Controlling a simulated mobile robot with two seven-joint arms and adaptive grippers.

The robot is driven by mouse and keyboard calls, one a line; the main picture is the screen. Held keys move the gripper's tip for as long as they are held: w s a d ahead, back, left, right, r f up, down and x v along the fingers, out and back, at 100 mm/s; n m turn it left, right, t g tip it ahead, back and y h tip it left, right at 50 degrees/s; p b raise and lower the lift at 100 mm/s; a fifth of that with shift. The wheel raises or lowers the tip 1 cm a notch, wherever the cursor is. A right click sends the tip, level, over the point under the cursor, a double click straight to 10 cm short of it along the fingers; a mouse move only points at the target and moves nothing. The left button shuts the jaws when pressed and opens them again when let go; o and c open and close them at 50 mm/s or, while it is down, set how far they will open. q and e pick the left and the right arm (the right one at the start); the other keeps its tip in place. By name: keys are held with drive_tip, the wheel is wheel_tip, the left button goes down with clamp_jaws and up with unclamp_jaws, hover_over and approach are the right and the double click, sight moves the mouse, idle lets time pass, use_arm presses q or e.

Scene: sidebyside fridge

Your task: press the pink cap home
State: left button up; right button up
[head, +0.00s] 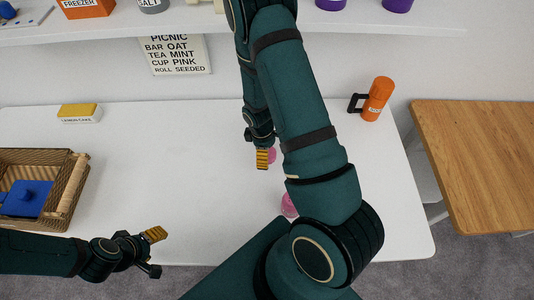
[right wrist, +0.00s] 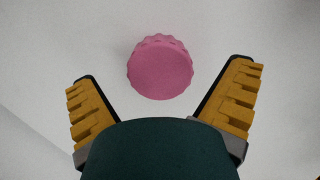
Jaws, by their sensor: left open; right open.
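A pink cap with a scalloped edge (right wrist: 160,68) shows in the right wrist view, ahead of and between my open fingers, not gripped. My right gripper also shows in the right wrist view (right wrist: 162,95), open and empty. A second pink thing (head: 288,206) is mostly hidden behind my right arm; I cannot tell what it is. My left gripper (head: 154,252) is open and empty near the table's front edge.
A wicker basket (head: 70,190) with a blue item stands at the left of the white table (head: 170,150). A yellow-topped box (head: 79,113) is at the back left, an orange mug-like container (head: 377,100) at the back right. A shelf (head: 150,28) hangs above. The table's centre left is clear.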

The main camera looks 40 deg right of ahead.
use_arm(q)
drive_tip(key=shift+f, duration=0.1)
use_arm(e)
drive_tip(key=shift+f, duration=0.8)
drive_tip(key=c, duration=1)
use_arm(q)
drive_tip(key=shift+r+p, duration=0.6)
drive_tip(key=shift+r, duration=0.15)
use_arm(e)
wheel_tip(320, 180, up, 10)
drive_tip(key=shift+s+r, duration=0.1)
drive_tip(key=shift+o, duration=1.3)
drive_tip(key=c, duration=0.3)
